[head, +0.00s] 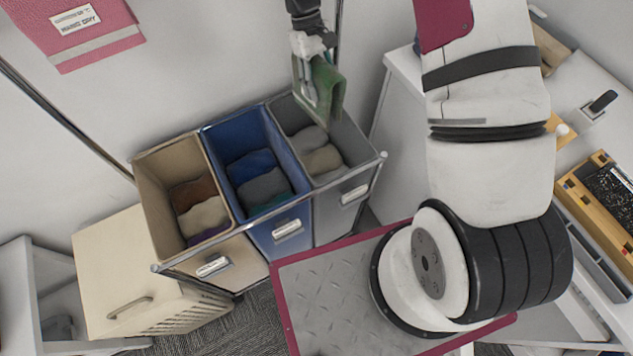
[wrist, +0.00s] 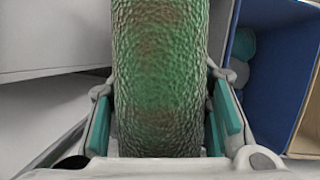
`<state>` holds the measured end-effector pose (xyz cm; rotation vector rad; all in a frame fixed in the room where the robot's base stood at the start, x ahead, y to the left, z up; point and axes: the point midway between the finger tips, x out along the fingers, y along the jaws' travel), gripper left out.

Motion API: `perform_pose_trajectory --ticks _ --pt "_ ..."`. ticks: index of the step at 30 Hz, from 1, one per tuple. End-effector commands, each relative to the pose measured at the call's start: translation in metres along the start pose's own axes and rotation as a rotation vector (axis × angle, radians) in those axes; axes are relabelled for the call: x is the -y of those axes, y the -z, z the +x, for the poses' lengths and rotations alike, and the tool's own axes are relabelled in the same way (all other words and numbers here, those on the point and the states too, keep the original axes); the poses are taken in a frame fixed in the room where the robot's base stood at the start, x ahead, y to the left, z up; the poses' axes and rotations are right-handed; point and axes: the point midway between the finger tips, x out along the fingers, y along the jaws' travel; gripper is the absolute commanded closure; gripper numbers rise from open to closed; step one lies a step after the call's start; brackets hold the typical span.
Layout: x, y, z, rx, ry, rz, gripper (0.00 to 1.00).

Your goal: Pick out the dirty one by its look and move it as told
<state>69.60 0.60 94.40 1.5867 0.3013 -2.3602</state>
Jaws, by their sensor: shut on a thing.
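My gripper (head: 308,88) is shut on a green cloth (head: 328,88), which hangs from the fingers above the grey bin at the right end of the sorter. In the wrist view the cloth (wrist: 160,80) fills the middle between the finger pads and shows brownish blotches on its textured green surface. The sorter has a tan bin (head: 150,172), a blue bin (head: 217,160) and a grey bin (head: 347,137), each with folded cloths inside. Labels on the bin fronts are too small to read.
A cream hamper (head: 110,265) with a handle stands left of the sorter. A metal frame (head: 385,156) surrounds the bins. A white cabinet (head: 400,95) stands close on the right. My base plate is in front.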

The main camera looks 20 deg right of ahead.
Motion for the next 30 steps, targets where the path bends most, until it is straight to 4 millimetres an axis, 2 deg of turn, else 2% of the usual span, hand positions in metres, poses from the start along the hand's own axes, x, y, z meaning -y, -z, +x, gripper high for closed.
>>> perform_pose_trajectory --ticks 9,15,23,30 --pt "0.002 -0.015 0.014 0.005 -0.133 -0.314 0.87" --pt "-0.005 -0.023 0.014 0.010 -0.220 -0.505 0.87" --pt "-0.009 -0.022 0.018 0.014 -0.254 -0.580 0.87" --pt "-0.009 -0.013 0.042 0.015 -0.253 -0.579 0.87"
